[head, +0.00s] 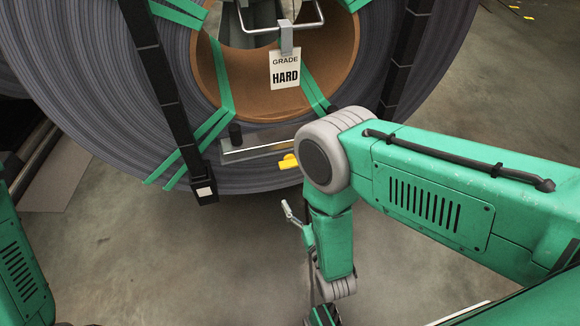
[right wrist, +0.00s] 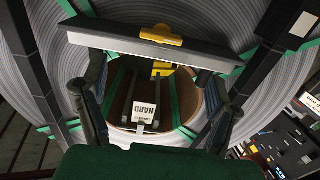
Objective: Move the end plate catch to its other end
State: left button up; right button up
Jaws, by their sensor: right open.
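The end plate (head: 250,151), a pale metal bar, lies across the lower face of the strip coil. Its yellow catch (head: 288,162) shows beside my right elbow, which hides the plate's right part. In the right wrist view the plate (right wrist: 110,38) spans the top, and the catch (right wrist: 160,36) sits near the middle of its visible length. My right gripper (right wrist: 152,76) is open, its dark fingers on both sides of the picture and nothing between them. I cannot tell whether a finger touches the plate. My left gripper is outside the view; only part of that arm shows.
The large grey coil (head: 110,75) has green bands and black straps (head: 168,105). A white tag (head: 285,68) reading GRADE HARD hangs in front of its orange core (head: 340,40). The concrete floor (head: 150,265) below the coil is clear. Dark equipment (right wrist: 285,140) stands at right in the wrist view.

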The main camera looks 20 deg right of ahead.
aim_at(293, 167)
jog(key=w+b, duration=0.3)
jog(key=w, duration=0.9)
jog(key=shift+a+b, duration=0.2)
jog(key=shift+b, duration=0.2)
jog(key=shift+w+d, duration=0.2)
jog(key=shift+w, duration=0.05)
jog(key=shift+w+d, duration=0.15)
jog(key=shift+c, duration=0.4)
jog(key=shift+a+r, duration=0.1)
jog(key=shift+a, duration=0.15)
jog(key=c, duration=1.1)
